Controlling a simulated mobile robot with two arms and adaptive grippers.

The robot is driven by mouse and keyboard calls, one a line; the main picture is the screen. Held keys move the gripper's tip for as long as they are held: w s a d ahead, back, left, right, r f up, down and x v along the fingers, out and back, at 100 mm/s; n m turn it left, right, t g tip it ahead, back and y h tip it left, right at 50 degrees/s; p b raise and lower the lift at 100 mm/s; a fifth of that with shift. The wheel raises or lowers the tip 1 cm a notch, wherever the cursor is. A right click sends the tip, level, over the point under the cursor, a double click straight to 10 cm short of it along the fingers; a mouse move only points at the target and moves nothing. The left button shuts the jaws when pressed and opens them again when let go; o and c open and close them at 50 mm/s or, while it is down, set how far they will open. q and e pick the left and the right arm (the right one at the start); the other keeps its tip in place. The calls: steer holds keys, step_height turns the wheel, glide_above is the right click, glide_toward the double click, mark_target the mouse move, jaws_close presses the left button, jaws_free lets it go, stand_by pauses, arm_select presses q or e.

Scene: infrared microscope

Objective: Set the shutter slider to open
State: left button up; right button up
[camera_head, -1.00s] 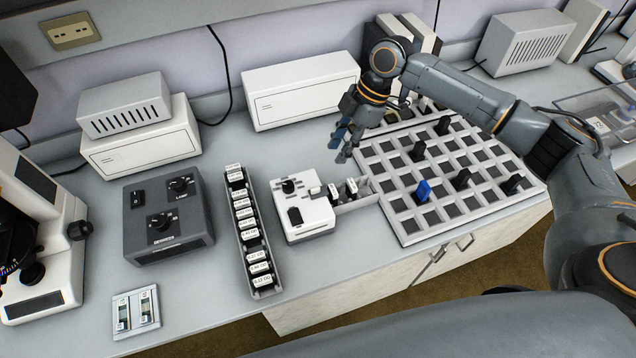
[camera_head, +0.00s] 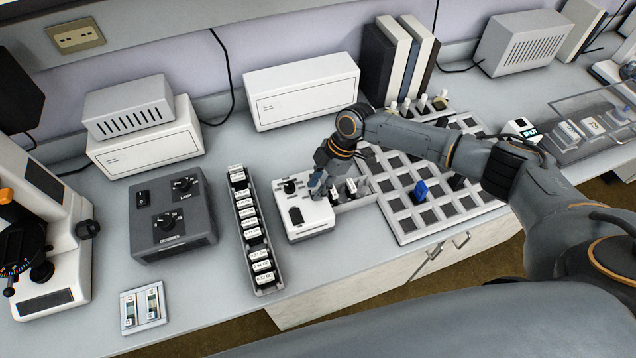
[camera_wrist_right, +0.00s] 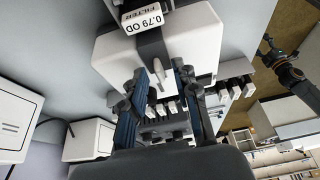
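A small white block with a label reading SHUT (camera_head: 521,128) stands right of the grid tray; I cannot tell its slider part. A small panel with two vertical sliders (camera_head: 142,308) lies at the front left. My right gripper (camera_head: 321,186) is low over the white box with a knob (camera_head: 306,216). In the right wrist view my right gripper (camera_wrist_right: 163,108) has its fingers apart, with the white box and small white tabs showing between them; I see nothing held. A dark jointed arm there, likely my left one, ends in a small gripper (camera_wrist_right: 268,48), too small to read.
A rack of labelled filters (camera_head: 250,235) stands left of the white box. A grid tray (camera_head: 408,238) with dark pieces and one blue piece lies right. A grey control box (camera_head: 172,250) and a microscope (camera_head: 45,290) stand left. The front-centre bench is partly clear.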

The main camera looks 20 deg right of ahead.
jaws_close()
